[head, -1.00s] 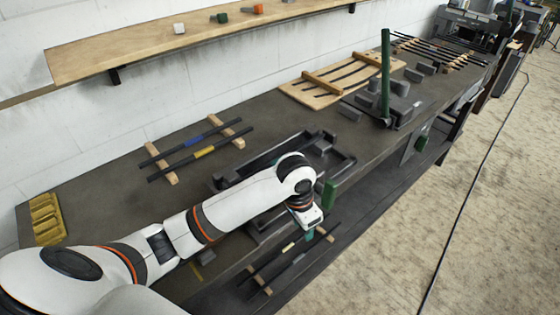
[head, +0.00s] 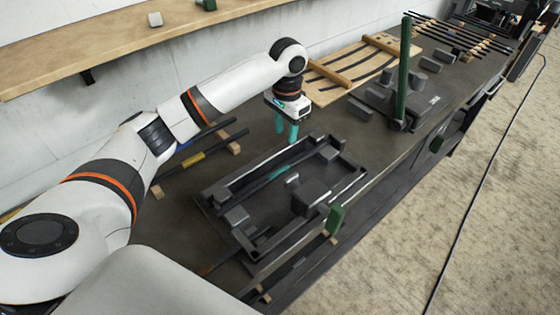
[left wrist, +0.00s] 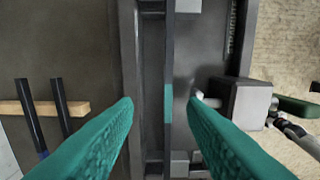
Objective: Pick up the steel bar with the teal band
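The steel bar with the teal band (head: 279,173) lies in the dark frame-like fixture (head: 213,196) on the bench. In the left wrist view the bar's teal band (left wrist: 168,101) shows on a long dark bar running up the picture. My left gripper (head: 287,138) points down above the back side of the fixture, with teal fingers. In the left wrist view my left gripper (left wrist: 162,103) is open, and the band appears between its fingertips. No contact shows; the exact height gap cannot be told. My right gripper is out of view.
A yellow-banded bar (head: 192,160) and a blue-banded bar rest on wooden supports at left, partly behind my arm. Blocks stand in the fixture, and a green handle (head: 336,217) is at its front. A green post (head: 403,70) rises farther right. A wooden shelf (head: 100,55) hangs behind.

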